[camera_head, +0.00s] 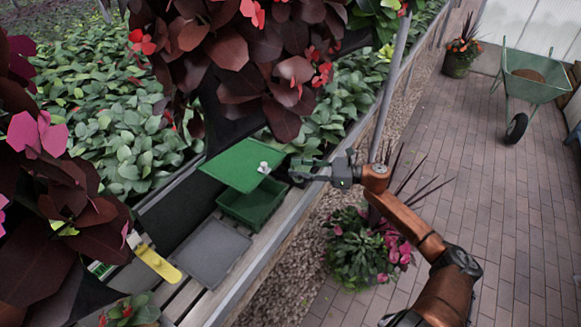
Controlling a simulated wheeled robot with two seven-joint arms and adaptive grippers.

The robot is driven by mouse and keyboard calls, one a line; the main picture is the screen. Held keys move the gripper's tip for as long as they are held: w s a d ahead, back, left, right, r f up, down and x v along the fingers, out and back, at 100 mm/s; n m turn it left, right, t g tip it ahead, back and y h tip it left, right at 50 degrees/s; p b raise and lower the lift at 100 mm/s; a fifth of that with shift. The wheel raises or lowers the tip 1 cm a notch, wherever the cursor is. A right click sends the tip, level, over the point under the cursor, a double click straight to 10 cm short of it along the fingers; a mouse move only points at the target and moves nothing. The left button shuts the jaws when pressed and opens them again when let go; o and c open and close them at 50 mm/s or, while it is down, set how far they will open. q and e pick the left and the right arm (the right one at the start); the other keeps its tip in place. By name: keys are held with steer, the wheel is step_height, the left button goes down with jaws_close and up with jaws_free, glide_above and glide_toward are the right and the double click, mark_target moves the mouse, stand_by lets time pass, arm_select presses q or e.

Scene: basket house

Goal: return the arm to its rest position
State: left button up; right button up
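My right arm comes in from the lower right. Its gripper (298,170) is just right of a green lid (236,160) with a small white knob (264,168). The fingers look spread, with a gap and nothing held between them, and the knob appears apart from them. The lid lies tilted over a green box (252,205), and the box's inside shows below the lid's near edge. My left gripper is not in view.
The box stands on a slatted bench beside a grey tray (205,252) and a yellow-handled tool (158,263). Dark red foliage (250,60) hangs above. A potted plant (365,245) is below my arm. A wheelbarrow (535,75) stands on the open brick path.

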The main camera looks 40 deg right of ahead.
stand_by(0.5)
